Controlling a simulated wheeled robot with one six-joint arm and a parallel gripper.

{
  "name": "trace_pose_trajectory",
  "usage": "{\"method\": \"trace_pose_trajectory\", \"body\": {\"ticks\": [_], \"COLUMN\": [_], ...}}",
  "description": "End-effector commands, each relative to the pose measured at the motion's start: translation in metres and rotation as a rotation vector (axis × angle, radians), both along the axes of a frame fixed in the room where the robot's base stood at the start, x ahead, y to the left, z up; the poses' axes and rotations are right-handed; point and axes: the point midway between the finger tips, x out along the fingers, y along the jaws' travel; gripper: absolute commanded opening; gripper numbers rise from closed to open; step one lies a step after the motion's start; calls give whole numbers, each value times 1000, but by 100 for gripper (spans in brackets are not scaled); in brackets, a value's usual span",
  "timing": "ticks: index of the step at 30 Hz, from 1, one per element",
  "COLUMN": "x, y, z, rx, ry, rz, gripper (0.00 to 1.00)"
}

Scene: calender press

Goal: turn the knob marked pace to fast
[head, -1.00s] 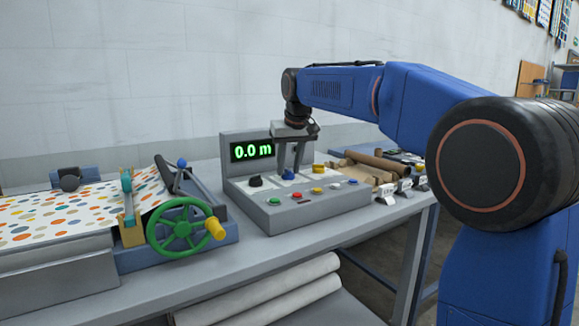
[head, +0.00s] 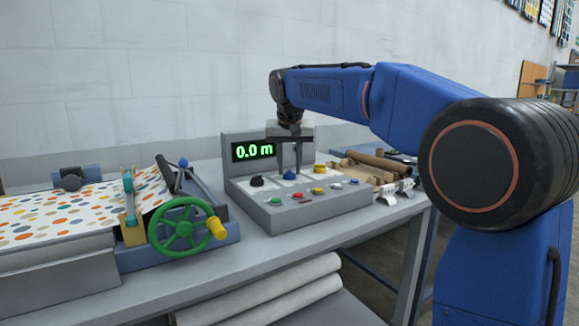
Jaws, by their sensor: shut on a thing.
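The grey control box (head: 303,213) stands on the bench with a green display reading 0.0 m. Three knobs sit on its top: a black one (head: 257,181), a blue one (head: 289,176) in the middle and a yellow one (head: 320,168). The knob labels are too small to read, so I cannot tell which is marked pace. My gripper (head: 289,170) points down from above, with its two fingers shut on the blue knob, one on each side. The knob's pointer direction is not clear.
Small coloured buttons, including a red one (head: 297,195), line the box's front. To the left stands a press with a green handwheel (head: 184,231) and spotted sheet (head: 80,210). Brown rolls (head: 372,167) lie to the right of the box.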

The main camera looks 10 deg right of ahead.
Motion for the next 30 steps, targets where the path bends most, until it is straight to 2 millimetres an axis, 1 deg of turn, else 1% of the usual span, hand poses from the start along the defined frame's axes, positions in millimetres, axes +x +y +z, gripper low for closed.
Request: {"method": "trace_pose_trajectory", "body": {"ticks": [3, 4, 5, 6, 14, 17, 20, 23, 30], "x": [0, 0, 0, 0, 0, -1, -5, -11, -29], "y": [0, 0, 0, 0, 0, 0, 1, 2, 6], "z": [0, 0, 0, 0, 0, 4, 14, 30, 73], "rx": [0, 0, 0, 0, 0, 0, 0, 1, 1], "ry": [1, 1, 1, 1, 0, -1, -3, -4, -3], "rz": [0, 0, 0, 0, 1, 1, 1, 2, 3], "gripper": [9, 38, 46, 49, 49, 49, 49, 49, 49]}}
